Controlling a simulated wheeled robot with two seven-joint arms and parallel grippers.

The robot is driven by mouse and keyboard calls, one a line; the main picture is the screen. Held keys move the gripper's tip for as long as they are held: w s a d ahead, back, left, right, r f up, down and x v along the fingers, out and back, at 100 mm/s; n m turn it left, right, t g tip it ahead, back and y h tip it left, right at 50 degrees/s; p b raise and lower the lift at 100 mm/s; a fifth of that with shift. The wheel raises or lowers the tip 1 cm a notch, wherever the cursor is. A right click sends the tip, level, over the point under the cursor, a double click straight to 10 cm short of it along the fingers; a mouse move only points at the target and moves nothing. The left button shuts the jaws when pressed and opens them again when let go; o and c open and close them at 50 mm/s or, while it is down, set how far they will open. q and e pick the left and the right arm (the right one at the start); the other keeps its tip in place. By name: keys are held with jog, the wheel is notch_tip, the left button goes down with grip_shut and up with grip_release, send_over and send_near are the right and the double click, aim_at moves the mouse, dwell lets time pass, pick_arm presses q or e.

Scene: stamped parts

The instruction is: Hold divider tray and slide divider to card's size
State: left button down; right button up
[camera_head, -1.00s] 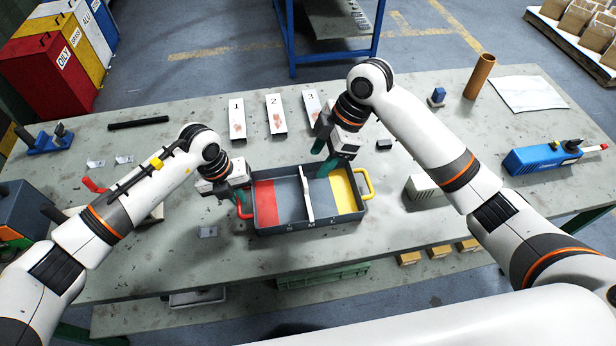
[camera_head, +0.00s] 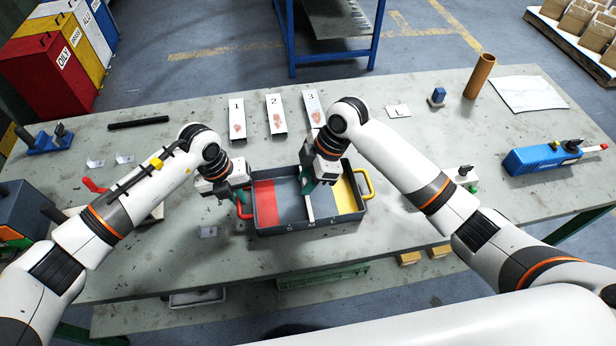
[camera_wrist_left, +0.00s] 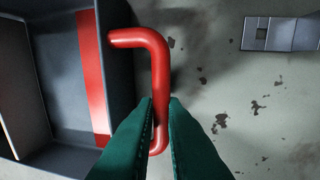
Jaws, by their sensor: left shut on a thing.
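The dark grey divider tray (camera_head: 290,229) sits on the table, with a red zone on the left, a yellow zone on the right and the letters S, M, L on its front rim. A pale divider (camera_head: 309,208) stands across its middle, partly hidden by my right gripper. My left gripper (camera_head: 243,197) is shut on the tray's red handle (camera_head: 246,213); the handle (camera_wrist_left: 158,75) also shows between its fingers in the left wrist view. My right gripper (camera_head: 308,187) is at the divider's upper end; its jaws are hidden. A white card (camera_head: 398,111) marked L lies at the back.
Numbered plates 1 (camera_head: 237,118), 2 (camera_head: 276,115) and 3 (camera_head: 313,108) lie behind the tray. A blue tool (camera_head: 540,158) and a brown tube (camera_head: 479,77) are on the right. The table right of the tray has free room.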

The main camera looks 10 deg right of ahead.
grip_shut()
jog(key=shift+d, duration=2.85)
pick_arm(q)
jog(key=shift+a, duration=0.1)
pick_arm(e)
jog(key=o, duration=0.7)
grip_release()
jog(key=shift+a, duration=0.1)
jog(key=shift+c, duration=0.2)
jog(key=v, duration=1.2)
